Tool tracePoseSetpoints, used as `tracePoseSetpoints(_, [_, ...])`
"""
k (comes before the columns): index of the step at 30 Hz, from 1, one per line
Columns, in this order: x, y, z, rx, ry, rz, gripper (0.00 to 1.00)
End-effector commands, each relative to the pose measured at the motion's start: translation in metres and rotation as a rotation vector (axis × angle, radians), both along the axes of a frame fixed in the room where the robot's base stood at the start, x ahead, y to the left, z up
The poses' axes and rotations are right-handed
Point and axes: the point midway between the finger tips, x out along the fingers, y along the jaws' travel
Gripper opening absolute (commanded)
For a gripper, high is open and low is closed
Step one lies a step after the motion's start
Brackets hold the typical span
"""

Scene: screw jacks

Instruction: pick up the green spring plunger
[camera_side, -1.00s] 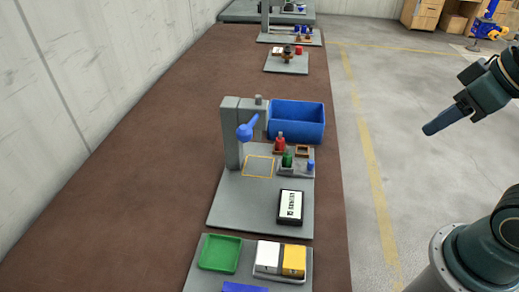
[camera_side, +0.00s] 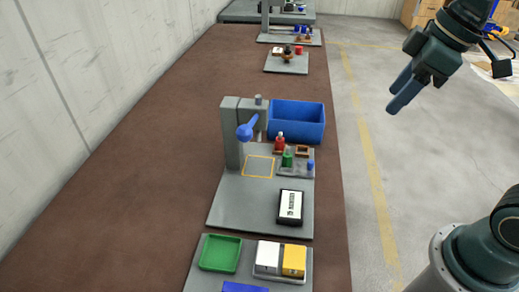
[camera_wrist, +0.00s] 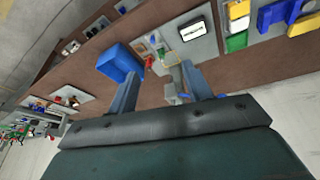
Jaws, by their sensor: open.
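The green spring plunger (camera_side: 287,159) stands upright in a small grey holder (camera_side: 299,170) on the grey base plate, in the side view. A red plunger (camera_side: 280,143) stands just behind it and a small blue piece (camera_side: 310,165) is to its right. My gripper (camera_side: 397,98) is open and empty, high over the floor to the right of the table and well away from the plunger. In the wrist view the two fingers (camera_wrist: 165,92) are spread apart.
A grey press with a blue lever (camera_side: 246,131) stands left of the holder. A blue bin (camera_side: 297,120) is behind it. A black-and-white box (camera_side: 290,206) lies on the plate in front. A green tray (camera_side: 220,253) and white and yellow blocks (camera_side: 293,260) are nearer.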

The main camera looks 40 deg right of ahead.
Motion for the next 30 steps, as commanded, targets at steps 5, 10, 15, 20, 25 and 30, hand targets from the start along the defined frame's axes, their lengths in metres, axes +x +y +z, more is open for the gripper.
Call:
tracePoseSetpoints(5, [0.035,0.008,0.000,-0.019,0.040,0.196,0.50])
tracePoseSetpoints(10, [0.066,0.014,-0.005,-0.029,0.067,0.386,0.50])
tracePoseSetpoints(15, [0.097,0.019,-0.014,-0.030,0.087,0.578,0.50])
tracePoseSetpoints(20, [0.125,0.021,-0.028,-0.024,0.099,0.757,0.50])
tracePoseSetpoints(25, [0.153,0.022,-0.047,-0.010,0.100,0.950,0.50])
tracePoseSetpoints(30, [0.178,0.021,-0.070,0.011,0.093,1.141,0.50])
